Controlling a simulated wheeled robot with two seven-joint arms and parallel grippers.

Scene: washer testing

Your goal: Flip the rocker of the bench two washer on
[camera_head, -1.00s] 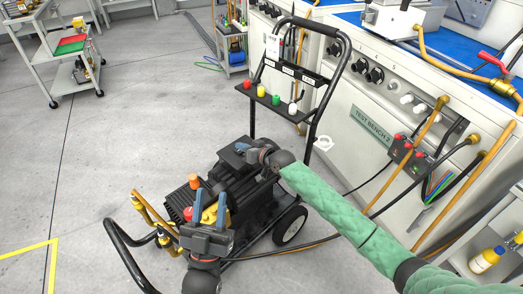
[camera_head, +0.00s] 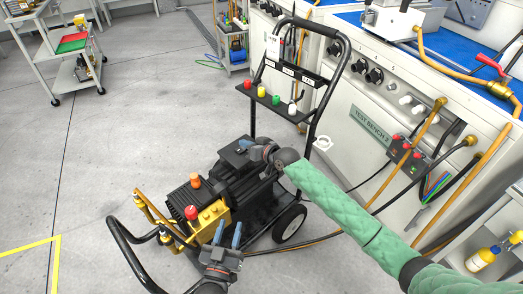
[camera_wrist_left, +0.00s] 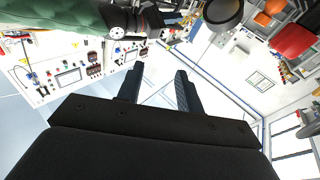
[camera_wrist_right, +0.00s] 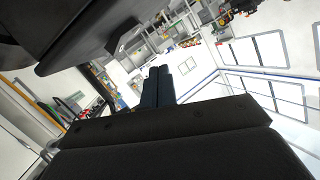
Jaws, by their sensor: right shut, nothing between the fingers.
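The bench two washer (camera_head: 205,192) is a black wheeled machine with a brass pump block, standing on the floor before the bench marked TEST BENCH 2. I cannot make out its rocker. My left gripper (camera_head: 227,230) is beside the brass block, on its near side, with its fingers pointing up in the head view. It is open and empty; its spread fingers show in the left wrist view (camera_wrist_left: 158,75). My right gripper (camera_head: 247,144) is over the washer's rear part, near the handle's foot. Its fingers are together and empty in the right wrist view (camera_wrist_right: 157,72).
The washer's upright handle (camera_head: 343,75) carries a shelf (camera_head: 277,103) of coloured nozzles. Test bench two (camera_head: 372,118) stands right, with hoses hanging from it. A cart (camera_head: 52,50) stands at the back left.

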